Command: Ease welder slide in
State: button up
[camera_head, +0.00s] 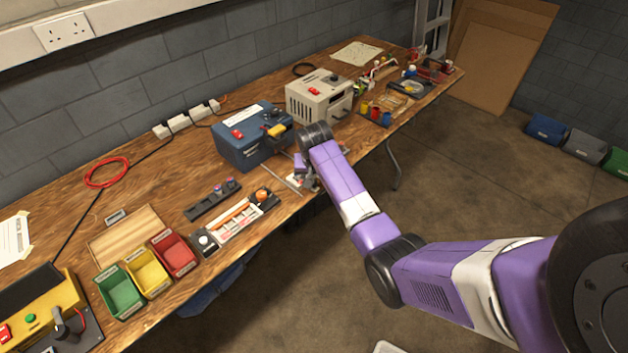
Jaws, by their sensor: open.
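A blue box-shaped machine (240,150) with a red switch and a yellow part on top stands at the middle of the workbench. It may be the welder; I cannot tell for sure. A slide is not clearly visible on it, and my wrist covers part of its right side. My gripper (307,182) points down near the bench's front edge, just right of the blue machine's front. It is open. Its fingers are small and partly hidden, and I cannot tell whether they touch anything.
A beige box machine (318,100) with a red switch stands behind my wrist. Floor in front of the bench is mostly open.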

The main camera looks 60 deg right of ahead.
jog(key=shift+x, duration=1.8)
grip_shut()
dwell(0.4)
